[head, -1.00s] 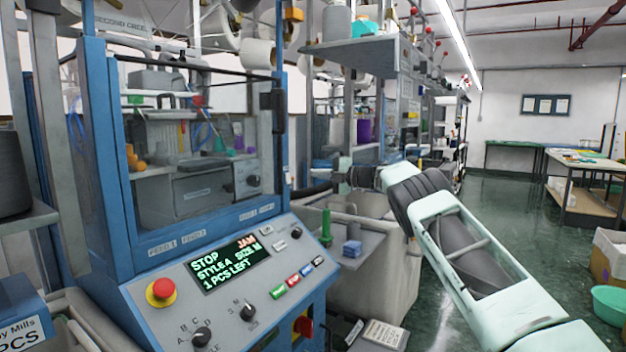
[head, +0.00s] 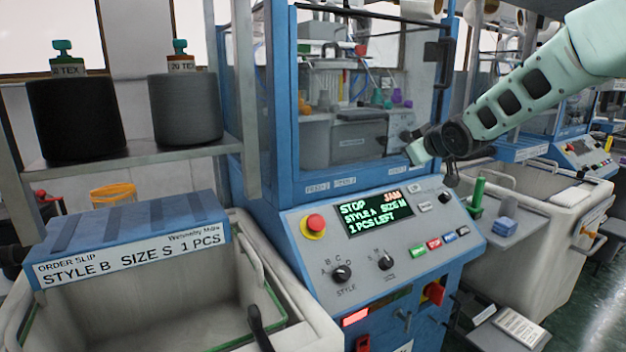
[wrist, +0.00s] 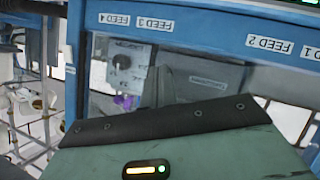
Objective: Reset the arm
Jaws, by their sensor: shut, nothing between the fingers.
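My arm reaches in from the upper right in the head view. My gripper (head: 409,140) is small and partly hidden by my wrist, in front of the blue knitting machine (head: 282,185) near the right side of its window. It is shut and empty. In the wrist view, the machine's blue frame (wrist: 200,32) with feed labels shows upside down, and my own green housing fills the bottom. My fingertips cannot be made out there.
The sloping panel has a display (head: 375,214) reading STOP, JAM, a red button (head: 316,223) and knobs. A blue order slip box (head: 130,238) stands left above a pale bin (head: 316,326). Yarn cones (head: 75,120) sit on a shelf. Another pale bin (head: 540,240) stands right.

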